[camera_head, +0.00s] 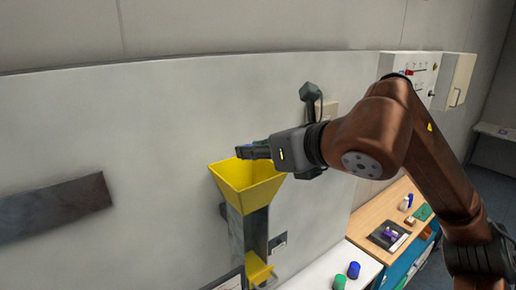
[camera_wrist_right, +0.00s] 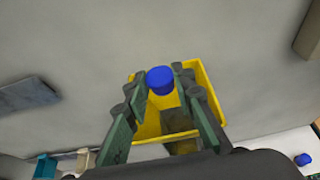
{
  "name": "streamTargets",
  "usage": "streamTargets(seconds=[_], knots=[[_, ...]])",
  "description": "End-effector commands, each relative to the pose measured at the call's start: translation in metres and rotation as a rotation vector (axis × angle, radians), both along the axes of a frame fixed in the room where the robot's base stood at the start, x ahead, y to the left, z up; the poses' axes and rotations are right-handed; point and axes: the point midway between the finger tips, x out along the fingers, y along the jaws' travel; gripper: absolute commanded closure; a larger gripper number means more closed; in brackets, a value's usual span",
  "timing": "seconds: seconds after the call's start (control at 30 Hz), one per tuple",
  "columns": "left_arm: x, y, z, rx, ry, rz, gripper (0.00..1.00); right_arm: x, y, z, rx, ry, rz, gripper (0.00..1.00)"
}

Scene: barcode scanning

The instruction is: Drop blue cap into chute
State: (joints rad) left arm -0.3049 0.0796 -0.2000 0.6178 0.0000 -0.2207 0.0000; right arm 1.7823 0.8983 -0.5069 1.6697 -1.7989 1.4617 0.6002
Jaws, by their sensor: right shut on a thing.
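A blue cap (camera_wrist_right: 160,80) is held between the fingertips of my right gripper (camera_wrist_right: 160,75), seen in the right wrist view. The yellow chute (camera_head: 248,190) is a square funnel fixed to the pale wall panel; its opening also shows below the cap in the wrist view (camera_wrist_right: 208,90). In the head view my right gripper (camera_head: 243,152) reaches in from the right, just above the chute's mouth. The fingers mostly hide the cap there. My left gripper is not in view.
A green cap (camera_head: 340,281) and another blue cap (camera_head: 353,270) stand on a white surface at lower right. A wooden table (camera_head: 372,219) beside it holds a dark tray and small items. A dark plate (camera_head: 55,210) is on the panel at left.

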Motion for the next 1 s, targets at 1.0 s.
streamTargets(seconds=[1.0], knots=[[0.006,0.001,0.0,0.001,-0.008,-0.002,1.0,-0.027,-0.02,0.015,0.001,-0.004,-0.002,0.56]])
